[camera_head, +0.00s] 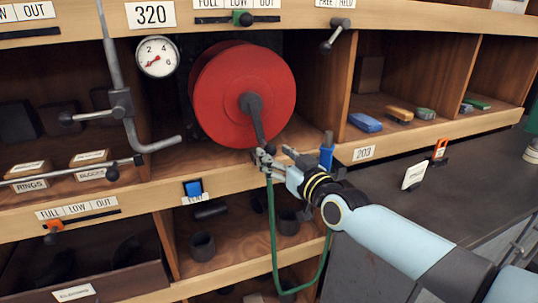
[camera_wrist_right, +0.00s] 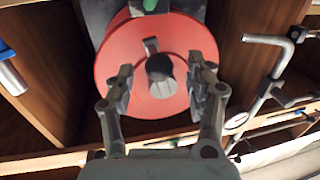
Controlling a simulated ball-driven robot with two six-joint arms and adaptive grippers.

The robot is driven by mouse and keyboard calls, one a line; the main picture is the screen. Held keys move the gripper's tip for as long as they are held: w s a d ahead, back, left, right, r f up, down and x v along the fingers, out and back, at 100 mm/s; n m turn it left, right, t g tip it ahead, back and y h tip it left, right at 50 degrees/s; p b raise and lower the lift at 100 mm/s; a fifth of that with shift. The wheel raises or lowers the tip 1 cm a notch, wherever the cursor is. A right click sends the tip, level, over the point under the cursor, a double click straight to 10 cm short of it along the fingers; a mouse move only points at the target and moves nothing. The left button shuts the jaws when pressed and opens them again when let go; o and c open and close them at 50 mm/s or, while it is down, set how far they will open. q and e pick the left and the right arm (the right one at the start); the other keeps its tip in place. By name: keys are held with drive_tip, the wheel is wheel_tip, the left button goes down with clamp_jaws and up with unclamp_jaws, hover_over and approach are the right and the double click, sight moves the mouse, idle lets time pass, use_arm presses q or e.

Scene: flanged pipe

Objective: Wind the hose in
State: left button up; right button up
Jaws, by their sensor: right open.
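The red hose reel (camera_head: 245,92) sits in the open shelf bay, with a dark crank (camera_head: 256,118) reaching down from its hub. The green hose (camera_head: 273,235) hangs below the reel in a long loop. My right gripper (camera_head: 272,158) is at the crank's lower end. In the right wrist view my gripper (camera_wrist_right: 160,84) is open, with one finger on each side of a grey round handle (camera_wrist_right: 160,68) in front of the red reel (camera_wrist_right: 120,50). Whether the fingers touch the handle, I cannot tell. My left gripper is not in view.
A pressure gauge (camera_head: 157,56) and a bent grey pipe lever (camera_head: 118,100) are left of the reel. A blue-topped cylinder (camera_head: 327,152) stands close to my right gripper. A blue block (camera_head: 365,122) lies in the right bay. The dark counter (camera_head: 440,195) is mostly clear.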

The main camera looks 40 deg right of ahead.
drive_tip(key=shift+w+d+f+b, duration=0.1)
drive_tip(key=shift+w+b, duration=0.3)
drive_tip(key=shift+w, duration=1.15)
drive_tip(key=shift+c, duration=0.4)
clamp_jaws()
